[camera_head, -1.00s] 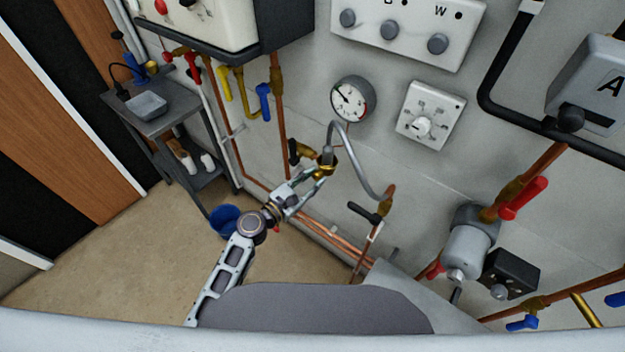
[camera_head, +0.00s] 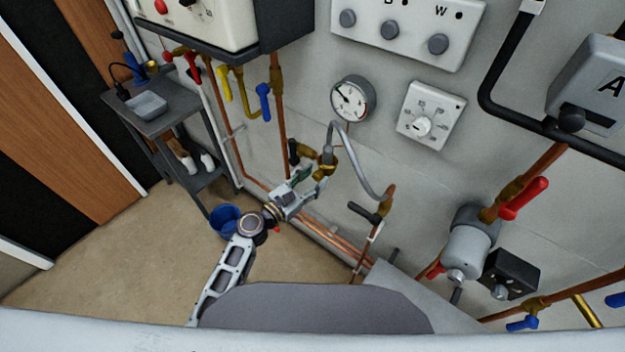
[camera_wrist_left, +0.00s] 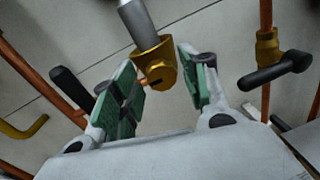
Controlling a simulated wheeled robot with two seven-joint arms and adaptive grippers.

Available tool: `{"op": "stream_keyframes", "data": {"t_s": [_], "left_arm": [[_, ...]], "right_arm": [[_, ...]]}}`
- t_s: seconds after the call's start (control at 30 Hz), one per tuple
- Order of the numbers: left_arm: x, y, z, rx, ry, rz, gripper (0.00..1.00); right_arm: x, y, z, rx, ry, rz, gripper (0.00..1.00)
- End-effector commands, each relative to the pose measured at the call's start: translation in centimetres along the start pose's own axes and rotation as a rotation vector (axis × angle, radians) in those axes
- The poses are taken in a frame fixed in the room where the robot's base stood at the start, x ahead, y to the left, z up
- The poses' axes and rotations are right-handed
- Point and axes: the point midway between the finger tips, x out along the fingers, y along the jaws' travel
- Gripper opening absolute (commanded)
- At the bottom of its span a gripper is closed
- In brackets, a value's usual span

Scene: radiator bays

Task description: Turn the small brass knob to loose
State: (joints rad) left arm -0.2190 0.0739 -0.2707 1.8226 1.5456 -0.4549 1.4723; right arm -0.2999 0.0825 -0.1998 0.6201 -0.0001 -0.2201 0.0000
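The small brass knob (camera_wrist_left: 155,66) sits on a brass fitting at the end of a grey hose (camera_wrist_left: 138,22). In the head view, brass (camera_head: 328,162) shows at the lower end of the curved grey hose (camera_head: 352,150), partly covered by my gripper. My left gripper (camera_wrist_left: 160,80) is open, its green-padded fingers on either side of the brass knob. There is a visible gap to the left pad; the right finger is close, and I cannot tell if it touches. In the head view my left gripper (camera_head: 312,178) reaches up to the fitting. My right gripper is not in view.
A black-handled valve (camera_wrist_left: 275,70) is right of the gripper in the wrist view. A black lever (camera_wrist_left: 72,88) is close on its left. A gauge (camera_head: 353,100) and a dial box (camera_head: 430,115) are on the wall above. A blue bucket (camera_head: 225,220) stands on the floor.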

Motion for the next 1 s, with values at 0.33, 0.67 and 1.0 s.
{"op": "stream_keyframes", "data": {"t_s": [0.33, 0.67, 1.0], "left_arm": [[-0.1, 0.0, -0.1, 0.0, 0.001, 0.0, 0.51], [-1.4, 0.0, -0.1, -0.001, 0.002, 0.0, 0.51], [-4.7, 0.0, -0.2, -0.001, 0.003, 0.001, 0.51]], "right_arm": [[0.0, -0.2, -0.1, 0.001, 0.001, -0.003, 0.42], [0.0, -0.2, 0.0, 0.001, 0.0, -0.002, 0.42], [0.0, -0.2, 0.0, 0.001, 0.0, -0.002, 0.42]]}}
